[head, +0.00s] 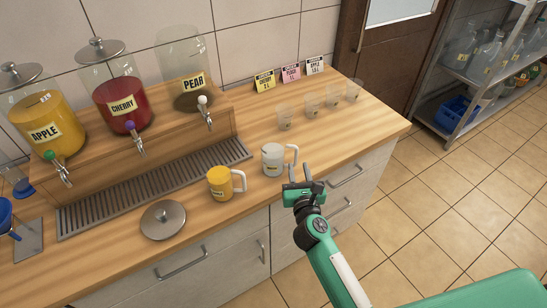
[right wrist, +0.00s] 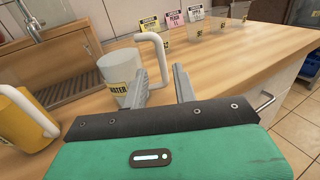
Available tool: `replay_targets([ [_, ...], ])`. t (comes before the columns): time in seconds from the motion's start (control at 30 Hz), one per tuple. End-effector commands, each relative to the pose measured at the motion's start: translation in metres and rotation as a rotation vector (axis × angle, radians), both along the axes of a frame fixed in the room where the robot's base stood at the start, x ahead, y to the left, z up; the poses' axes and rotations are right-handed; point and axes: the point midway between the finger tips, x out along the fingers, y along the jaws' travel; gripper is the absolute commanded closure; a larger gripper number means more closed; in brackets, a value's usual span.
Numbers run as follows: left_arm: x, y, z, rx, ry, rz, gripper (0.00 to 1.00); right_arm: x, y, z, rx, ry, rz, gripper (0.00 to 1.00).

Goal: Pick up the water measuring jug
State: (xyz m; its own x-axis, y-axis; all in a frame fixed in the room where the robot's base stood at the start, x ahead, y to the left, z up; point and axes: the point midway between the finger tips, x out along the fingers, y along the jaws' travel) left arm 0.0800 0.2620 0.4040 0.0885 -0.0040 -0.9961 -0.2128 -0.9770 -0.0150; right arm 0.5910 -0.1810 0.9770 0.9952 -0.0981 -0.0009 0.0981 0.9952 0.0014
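The water measuring jug (head: 272,161) is a clear-whitish jug with a handle on its right side. It stands upright on the wooden counter near the front edge. In the right wrist view the jug (right wrist: 116,72) shows a yellow WATER label, and its white handle curves towards my fingers. My right gripper (head: 303,188) is open and empty, just right of and in front of the jug. In the right wrist view its two fingers (right wrist: 168,88) point at the handle area; the left finger overlaps the jug's right side, and contact cannot be told. My left gripper is not in view.
A yellow jug (head: 221,184) stands close left of the water jug. A metal lid (head: 163,220) lies farther left. Several clear cups (head: 311,104) and label cards (head: 290,76) stand behind. Dispensers (head: 122,105) stand above a drip grate (head: 160,185). The counter right of the jug is clear.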

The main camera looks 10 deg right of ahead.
Motion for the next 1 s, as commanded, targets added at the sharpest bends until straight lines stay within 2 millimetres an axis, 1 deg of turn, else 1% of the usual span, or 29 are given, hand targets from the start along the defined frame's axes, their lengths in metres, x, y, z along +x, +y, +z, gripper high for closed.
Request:
replay_targets([
  [0.03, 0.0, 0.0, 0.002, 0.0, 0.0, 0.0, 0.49, 0.006, 0.0, 0.001, -0.001, 0.0, 0.0, 0.72],
  [0.1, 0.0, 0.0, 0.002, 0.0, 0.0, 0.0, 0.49, 0.011, -0.001, 0.001, -0.001, 0.0, 0.0, 0.72],
  [0.27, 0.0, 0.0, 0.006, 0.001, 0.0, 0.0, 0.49, 0.019, -0.002, 0.002, -0.001, 0.0, 0.001, 0.72],
  [0.47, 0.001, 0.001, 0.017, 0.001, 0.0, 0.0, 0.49, 0.047, -0.008, 0.008, -0.002, -0.001, 0.0, 0.72],
  [0.6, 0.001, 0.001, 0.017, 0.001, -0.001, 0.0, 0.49, 0.061, -0.009, 0.005, -0.002, 0.0, 0.0, 0.72],
  [0.7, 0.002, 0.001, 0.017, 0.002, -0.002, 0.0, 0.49, 0.065, -0.009, 0.005, -0.002, 0.0, 0.0, 0.72],
  [0.9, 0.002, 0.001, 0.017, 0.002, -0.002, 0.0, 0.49, 0.065, -0.009, 0.004, -0.001, 0.0, 0.001, 0.72],
  [0.97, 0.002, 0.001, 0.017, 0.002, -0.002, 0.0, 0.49, 0.065, -0.009, 0.004, -0.001, 0.0, 0.001, 0.84],
  [1.0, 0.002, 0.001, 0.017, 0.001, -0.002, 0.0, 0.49, 0.065, -0.009, 0.004, -0.001, 0.0, 0.001, 0.92],
])
